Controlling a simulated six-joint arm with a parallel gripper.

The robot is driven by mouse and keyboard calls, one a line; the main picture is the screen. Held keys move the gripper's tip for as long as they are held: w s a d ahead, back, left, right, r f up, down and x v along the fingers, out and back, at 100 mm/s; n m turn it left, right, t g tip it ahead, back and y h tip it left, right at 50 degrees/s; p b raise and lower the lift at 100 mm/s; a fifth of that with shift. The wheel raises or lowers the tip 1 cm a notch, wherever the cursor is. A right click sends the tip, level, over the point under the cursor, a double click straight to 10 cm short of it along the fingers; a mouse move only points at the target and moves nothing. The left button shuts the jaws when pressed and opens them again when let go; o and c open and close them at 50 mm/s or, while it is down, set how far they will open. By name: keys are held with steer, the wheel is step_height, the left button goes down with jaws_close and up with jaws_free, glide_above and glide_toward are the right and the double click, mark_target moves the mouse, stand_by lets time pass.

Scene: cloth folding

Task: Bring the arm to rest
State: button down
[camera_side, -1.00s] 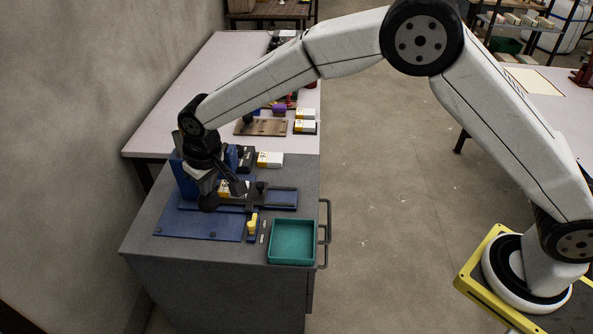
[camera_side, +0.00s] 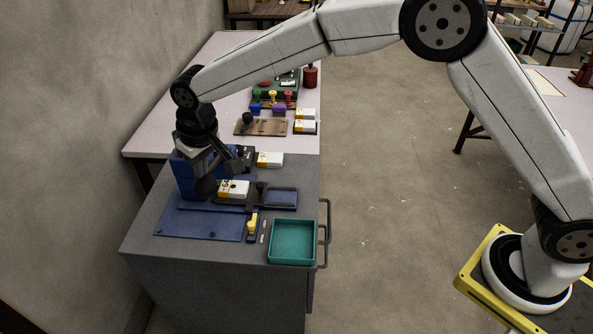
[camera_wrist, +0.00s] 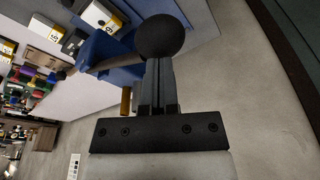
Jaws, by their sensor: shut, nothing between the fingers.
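The gripper covers part of the blue block.
A teal tray (camera_side: 292,262) stands empty at the front right of the cabinet. A yellow-handled piece (camera_side: 253,224) is beside a blue plate (camera_side: 200,224). Another white box (camera_side: 270,159) lies behind. The pale table (camera_side: 185,110) holds stamps and a wooden board (camera_side: 261,127).

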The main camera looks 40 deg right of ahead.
steer(key=shift+r, duration=0.8)
steer(key=shift+d, duration=0.1)
steer(key=shift+d, duration=0.2)
steer(key=s+d+f+m, duration=0.1)
steer(key=s+d, duration=0.3)
steer(key=d, duration=0.4)
steer(key=s+d+m, duration=0.1)
steer(key=s+d, duration=0.3)
steer(key=d, duration=0.4)
steer(key=s+d+f, duration=0.1)
steer(key=s+d, duration=0.4)
steer(key=s, duration=0.3)
steer(key=s+d+f+m, duration=0.1)
steer(key=s+d+f, duration=0.1)
steer(key=s+d, duration=0.3)
steer(key=s, duration=0.2)
steer(key=shift+s+d+f+h, duration=0.15)
steer(key=shift+s+f+h, duration=0.15)
steer(key=shift+s, duration=0.05)
